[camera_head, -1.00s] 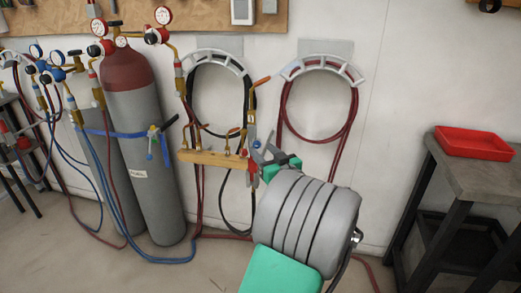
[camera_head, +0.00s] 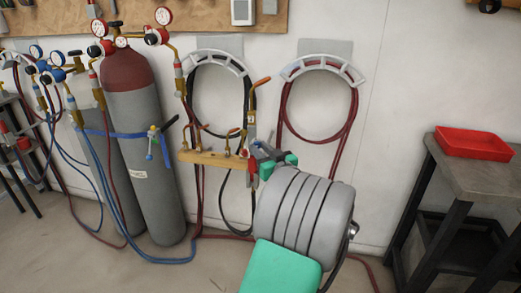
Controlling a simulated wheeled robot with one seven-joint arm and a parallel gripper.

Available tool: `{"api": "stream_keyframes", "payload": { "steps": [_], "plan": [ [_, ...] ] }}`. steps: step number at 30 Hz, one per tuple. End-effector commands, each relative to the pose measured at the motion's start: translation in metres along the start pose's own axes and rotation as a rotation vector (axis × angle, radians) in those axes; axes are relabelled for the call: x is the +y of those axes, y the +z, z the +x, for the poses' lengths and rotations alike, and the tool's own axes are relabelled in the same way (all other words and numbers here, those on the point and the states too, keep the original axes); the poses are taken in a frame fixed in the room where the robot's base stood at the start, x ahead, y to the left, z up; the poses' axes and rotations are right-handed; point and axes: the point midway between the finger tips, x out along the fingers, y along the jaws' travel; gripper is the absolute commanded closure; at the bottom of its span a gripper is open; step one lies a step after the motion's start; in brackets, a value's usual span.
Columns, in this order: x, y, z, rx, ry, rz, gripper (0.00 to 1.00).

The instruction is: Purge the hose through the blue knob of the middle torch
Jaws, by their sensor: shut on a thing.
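A wooden rack bar (camera_head: 205,158) on the wall holds several brass torches. The torch at its right end (camera_head: 252,125) is tall, with a grey body and an orange tip above. A small red knob (camera_head: 244,153) shows low on it. My gripper (camera_head: 254,159) is at the right end of the bar, against the lower part of this torch, and shut on a small part there. The jaws and wrist hide that part, and its colour is not clear. I cannot make out the middle torch's blue knob.
Hose loops hang on two wall holders (camera_head: 323,70). Gas cylinders (camera_head: 150,165) with gauges stand at the left, with blue and red hoses on the floor. A bench (camera_head: 480,180) with a red tray (camera_head: 473,143) stands at the right.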

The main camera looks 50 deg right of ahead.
Motion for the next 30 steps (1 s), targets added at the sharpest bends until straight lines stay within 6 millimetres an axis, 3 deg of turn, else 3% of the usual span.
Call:
{"api": "stream_keyframes", "payload": {
  "steps": [17, 30],
  "plan": [
    [0.0, -0.0007, -0.0001, -0.004, 0.0, 0.066, 1.0],
    [-0.0004, -0.0025, -0.0001, -0.022, 0.001, 0.407, 1.0]
  ]
}}
